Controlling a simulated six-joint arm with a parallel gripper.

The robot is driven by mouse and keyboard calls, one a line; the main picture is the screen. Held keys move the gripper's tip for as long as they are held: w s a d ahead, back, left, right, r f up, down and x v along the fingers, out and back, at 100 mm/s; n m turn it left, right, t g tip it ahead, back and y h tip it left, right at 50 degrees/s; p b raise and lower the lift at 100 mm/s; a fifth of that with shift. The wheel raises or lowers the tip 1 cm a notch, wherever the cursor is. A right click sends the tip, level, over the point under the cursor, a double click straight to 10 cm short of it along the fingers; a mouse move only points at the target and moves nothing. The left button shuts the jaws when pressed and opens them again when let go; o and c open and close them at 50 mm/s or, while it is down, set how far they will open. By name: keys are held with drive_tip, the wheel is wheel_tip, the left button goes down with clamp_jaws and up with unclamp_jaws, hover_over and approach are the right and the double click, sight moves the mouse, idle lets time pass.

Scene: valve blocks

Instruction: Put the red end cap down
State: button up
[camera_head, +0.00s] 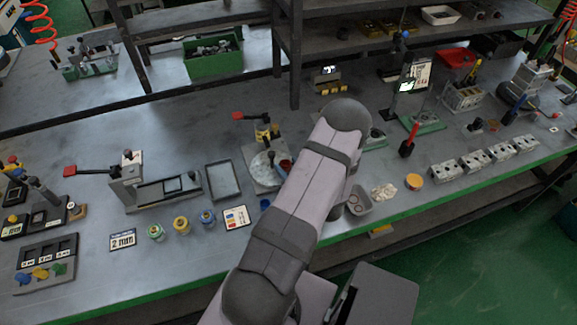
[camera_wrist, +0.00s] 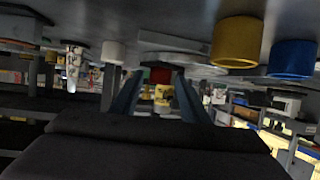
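The red end cap (camera_wrist: 160,75) shows in the wrist view as a small red block between the two fingertips of my gripper (camera_wrist: 160,83). It fills most of the gap, and the fingers look closed on its sides. In the head view a red piece (camera_head: 286,164) shows just left of my arm, above the round plate of a grey fixture (camera_head: 264,178). My arm hides the gripper itself there. I cannot tell whether the cap touches anything beneath it.
Yellow (camera_head: 181,224) and blue (camera_head: 208,217) cylinders stand left of my arm, beside a card (camera_head: 236,217). An empty dark tray (camera_head: 222,181) lies behind them. A lever clamp (camera_head: 262,130) rises behind the fixture. A grey bin (camera_head: 358,202) stands right of my arm.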

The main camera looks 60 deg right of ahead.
drive_tip(key=shift+r, duration=0.15)
drive_tip(key=shift+s, duration=0.1)
drive_tip(key=b+v, duration=0.1)
drive_tip(key=v, duration=0.6)
drive_tip(key=shift+s+a+r+b, duration=0.1)
drive_tip(key=shift+a+r+b, duration=0.05)
drive_tip(key=shift+b, duration=0.25)
